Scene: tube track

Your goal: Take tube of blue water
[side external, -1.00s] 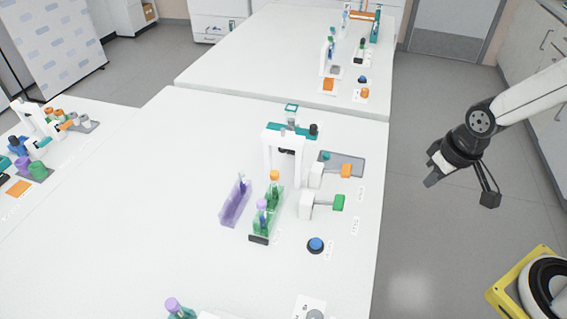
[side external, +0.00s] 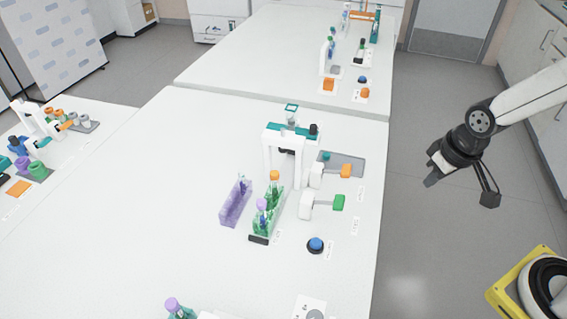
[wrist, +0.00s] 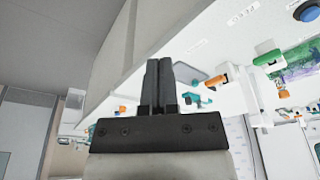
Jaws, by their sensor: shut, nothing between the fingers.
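A green rack (side external: 277,221) stands on the white table near its middle. It holds a tube with a purple cap (side external: 263,204) at its front end and a tube with an orange cap (side external: 274,176) at its back end. A purple rack (side external: 236,203) beside it on the left holds a small tube with a dark top. I cannot tell which tube has blue water. My gripper (side external: 432,180) is out over the floor, right of the table and well apart from the racks. In the wrist view my gripper (wrist: 160,65) shows its fingers together and empty.
Behind the green rack stands a white frame (side external: 291,148) with a teal top. White fixtures with an orange handle (side external: 346,171) and a green handle (side external: 339,203) and a blue button (side external: 315,244) lie to the right. Another purple-capped tube (side external: 172,304) is at the bottom edge.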

